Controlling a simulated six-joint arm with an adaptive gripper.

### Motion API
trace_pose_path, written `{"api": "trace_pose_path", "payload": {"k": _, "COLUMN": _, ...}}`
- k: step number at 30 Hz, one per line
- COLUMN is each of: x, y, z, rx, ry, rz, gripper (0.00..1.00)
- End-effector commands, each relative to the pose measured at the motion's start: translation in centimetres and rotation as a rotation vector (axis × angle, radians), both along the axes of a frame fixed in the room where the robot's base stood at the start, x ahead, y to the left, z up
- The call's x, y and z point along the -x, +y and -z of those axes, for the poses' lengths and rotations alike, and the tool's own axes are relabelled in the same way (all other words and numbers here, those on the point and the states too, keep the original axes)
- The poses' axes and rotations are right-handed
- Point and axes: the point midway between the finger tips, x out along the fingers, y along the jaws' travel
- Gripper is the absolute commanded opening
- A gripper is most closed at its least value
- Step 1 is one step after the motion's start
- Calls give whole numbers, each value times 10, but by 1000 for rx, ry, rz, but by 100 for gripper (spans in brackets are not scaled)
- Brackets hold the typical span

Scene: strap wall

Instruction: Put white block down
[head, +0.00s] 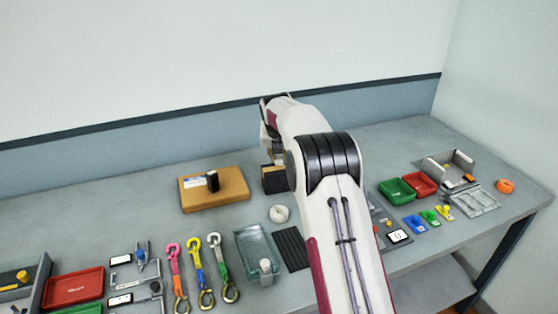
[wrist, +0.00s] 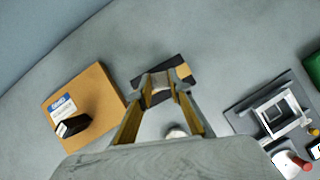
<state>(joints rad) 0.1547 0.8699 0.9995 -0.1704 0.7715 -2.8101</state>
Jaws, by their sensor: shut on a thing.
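My gripper (wrist: 160,92) is shut on a small pale block, taken as the white block (wrist: 161,86), held between its fingertips in the wrist view. Little of the block shows between the fingers. A black and tan box (wrist: 181,71) lies beyond and below the fingertips; whether the block touches it, I cannot tell. In the head view my gripper (head: 270,143) is above the back of the bench, partly hidden by my arm, and the block cannot be made out. The black box (head: 274,180) stands below it there.
A cardboard box (head: 213,192) with a black item on it lies left. A white ring (head: 279,213), a glass-like tray (head: 259,247) and a black ribbed mat (head: 292,249) lie nearer. Coloured straps (head: 204,271) are front left. Bare bench (head: 340,142) lies at the back right.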

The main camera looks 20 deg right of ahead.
Motion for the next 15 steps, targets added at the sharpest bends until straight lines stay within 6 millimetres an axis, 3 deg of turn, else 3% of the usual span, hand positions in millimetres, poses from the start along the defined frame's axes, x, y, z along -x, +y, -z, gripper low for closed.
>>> {"api": "trace_pose_path", "payload": {"k": 5, "x": 0, "y": 0, "z": 14, "rx": 0, "ry": 1, "rz": 0, "gripper": 8}}
{"api": "trace_pose_path", "payload": {"k": 15, "x": 0, "y": 0, "z": 15, "rx": 0, "ry": 0, "rz": 0, "gripper": 8}}
